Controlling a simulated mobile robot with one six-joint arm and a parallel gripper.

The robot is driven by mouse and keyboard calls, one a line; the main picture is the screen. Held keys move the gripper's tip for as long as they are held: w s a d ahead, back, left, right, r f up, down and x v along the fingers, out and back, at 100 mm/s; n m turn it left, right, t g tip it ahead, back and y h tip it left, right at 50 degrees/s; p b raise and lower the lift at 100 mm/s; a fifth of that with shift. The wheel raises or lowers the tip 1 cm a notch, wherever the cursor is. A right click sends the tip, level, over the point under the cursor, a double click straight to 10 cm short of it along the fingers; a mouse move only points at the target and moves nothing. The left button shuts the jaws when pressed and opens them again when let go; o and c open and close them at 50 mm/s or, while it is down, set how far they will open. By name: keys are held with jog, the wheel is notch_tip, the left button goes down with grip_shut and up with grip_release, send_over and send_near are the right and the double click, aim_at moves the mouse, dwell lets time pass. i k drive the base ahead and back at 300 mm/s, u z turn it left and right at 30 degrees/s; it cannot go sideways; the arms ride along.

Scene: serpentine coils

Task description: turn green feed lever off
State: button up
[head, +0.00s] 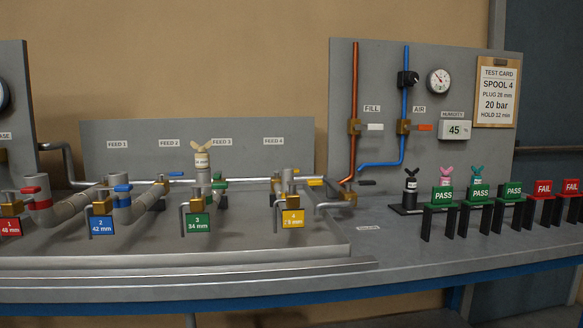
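The green feed lever (219,183) is on the feed 3 line, under the FEED 3 label (222,142). It is small and sits close beside a grey upright pipe (204,178) and above brass fittings, so I cannot tell its exact angle to the pipe. A cream winged plug (202,156) stands on top of that upright. A green tag (197,223) reading "3" and "34 mm" hangs in front, with a brass fitting (197,205) behind it. My gripper is not in this view.
The blue lever (122,188) and red lever (31,190) stand to the left, and the yellow lever (309,182) to the right. Pipes and brass fittings crowd the bench. Green PASS and red FAIL stands (544,187) line the right side. The bench front (170,261) is clear.

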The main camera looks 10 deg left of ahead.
aim_at(217, 176)
jog(key=z, duration=0.2)
jog(key=k, duration=1.2)
jog(key=u, duration=0.7)
jog(key=i, duration=0.9)
